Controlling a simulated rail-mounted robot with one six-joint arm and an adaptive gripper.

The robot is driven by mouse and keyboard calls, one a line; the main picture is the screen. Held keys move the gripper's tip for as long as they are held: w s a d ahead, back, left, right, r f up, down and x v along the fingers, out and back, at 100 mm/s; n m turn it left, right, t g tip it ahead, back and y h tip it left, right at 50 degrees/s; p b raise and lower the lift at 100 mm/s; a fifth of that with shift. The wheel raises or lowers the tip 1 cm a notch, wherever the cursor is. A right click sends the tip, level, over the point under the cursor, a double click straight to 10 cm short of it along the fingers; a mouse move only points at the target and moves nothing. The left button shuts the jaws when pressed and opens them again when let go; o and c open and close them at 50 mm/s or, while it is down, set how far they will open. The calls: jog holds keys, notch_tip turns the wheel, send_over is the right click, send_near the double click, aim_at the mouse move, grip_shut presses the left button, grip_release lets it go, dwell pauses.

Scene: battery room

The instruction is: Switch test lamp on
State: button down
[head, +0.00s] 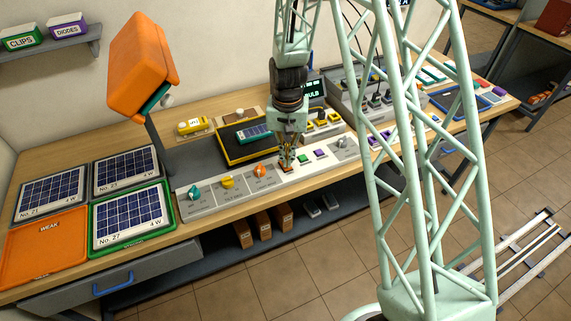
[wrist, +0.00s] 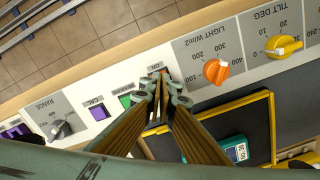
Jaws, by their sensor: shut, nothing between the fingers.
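The orange test lamp (head: 143,62) stands on a dark post at the back left of the bench, its head tilted. The white control panel (head: 215,202) runs along the bench front. My gripper (head: 287,162) is shut and empty, pointing down at the panel between the orange knob and the green button. In the wrist view my gripper (wrist: 161,88) has its fingertips over a spot by a small label that seems to read ON. The fingertips mostly hide the control there; a bit of red-orange shows beside them. I cannot tell whether they touch it.
The orange light knob (wrist: 215,71) and yellow tilt knob (wrist: 283,46) are on one side; the green button (head: 304,159), purple button (head: 320,153) and grey range knob (wrist: 61,130) on the other. A yellow-edged tray (head: 232,159) holds a small panel behind. Solar panels (head: 130,217) lie left.

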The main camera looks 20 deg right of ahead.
jog(key=shift+f+b, duration=0.5)
jog(key=shift+f, duration=0.25)
dwell(0.9)
jog(key=shift+r, duration=0.1)
jog(key=shift+r+p, duration=1.45)
jog(key=shift+r, duration=1.95)
jog(key=shift+r, duration=0.25)
jog(key=s+r+n+t+b, duration=0.1)
jog(key=s+r+b, duration=0.1)
jog(key=s+r, duration=0.7)
jog(key=s+r+n+t+b, duration=0.15)
jog(key=s+r, duration=0.35)
jog(key=r, duration=0.9)
jog(key=s+r+n+b, duration=0.1)
jog(key=s+r+b, duration=0.1)
jog(key=s, duration=1.1)
jog(key=s+r+n+t+b, duration=0.1)
jog(key=s+r+b, duration=0.2)
jog(key=s, duration=0.9)
jog(key=shift+v, duration=0.9)
